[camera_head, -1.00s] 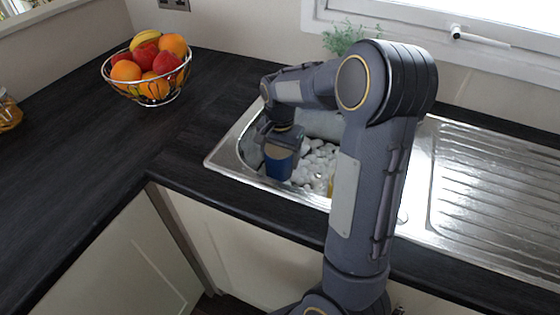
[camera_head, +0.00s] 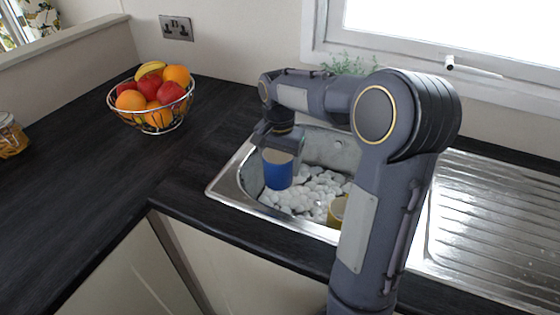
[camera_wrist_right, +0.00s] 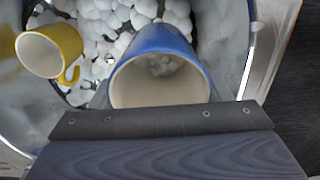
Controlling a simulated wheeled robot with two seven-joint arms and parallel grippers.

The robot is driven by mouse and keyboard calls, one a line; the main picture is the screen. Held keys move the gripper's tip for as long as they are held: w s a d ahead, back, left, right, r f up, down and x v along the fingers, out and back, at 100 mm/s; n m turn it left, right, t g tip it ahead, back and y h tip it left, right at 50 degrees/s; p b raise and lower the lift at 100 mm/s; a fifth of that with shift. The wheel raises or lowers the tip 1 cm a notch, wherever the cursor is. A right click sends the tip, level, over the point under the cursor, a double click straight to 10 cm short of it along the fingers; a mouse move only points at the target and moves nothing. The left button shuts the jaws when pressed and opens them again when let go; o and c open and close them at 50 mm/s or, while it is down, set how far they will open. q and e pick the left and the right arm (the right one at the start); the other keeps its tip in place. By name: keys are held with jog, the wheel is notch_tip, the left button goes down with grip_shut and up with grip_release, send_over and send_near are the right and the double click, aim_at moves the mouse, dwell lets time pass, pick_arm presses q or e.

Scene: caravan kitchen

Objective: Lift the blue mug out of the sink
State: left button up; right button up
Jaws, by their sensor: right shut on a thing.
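The blue mug (camera_head: 278,174) is upright in my right gripper (camera_head: 279,150), above the white pebble-like pieces at the left of the sink (camera_head: 232,190). In the right wrist view the blue mug (camera_wrist_right: 160,70) fills the middle, its pale inside showing and its rim close to the gripper (camera_wrist_right: 160,120). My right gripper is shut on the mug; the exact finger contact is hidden. My left gripper is not in view.
A yellow mug (camera_head: 337,210) lies among the white pieces (camera_head: 305,195), partly behind my right arm; it also shows in the right wrist view (camera_wrist_right: 50,50). A wire fruit bowl (camera_head: 152,105) stands on the dark counter. The ribbed drainer (camera_head: 490,225) is empty.

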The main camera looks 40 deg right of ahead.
notch_tip(320, 180, up, 10)
jog(key=s+a+p, duration=0.1)
jog(key=a+p, duration=0.1)
jog(key=p, duration=0.5)
jog(key=shift+s+a+f+p, duration=0.15)
jog(key=shift+a+f+p, duration=0.05)
jog(key=shift+p, duration=0.1)
